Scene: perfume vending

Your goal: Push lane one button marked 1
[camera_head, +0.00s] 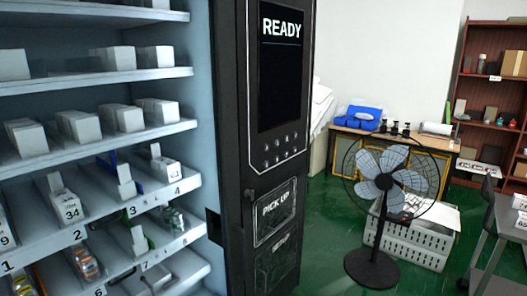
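A black vending machine panel (240,120) stands in the middle of the view. Its screen (281,80) reads READY. Below the screen is a button panel (282,149) with small round buttons in two rows; their markings are too small to read, so I cannot tell which is marked 1. Neither of my grippers is in view.
Shelves (130,76) with white boxes fill the left. A PICK UP flap (275,211) is below the buttons. A black standing fan (390,182), a white crate (412,243) and a desk (385,133) stand to the right. Green floor (325,255) is open before the fan.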

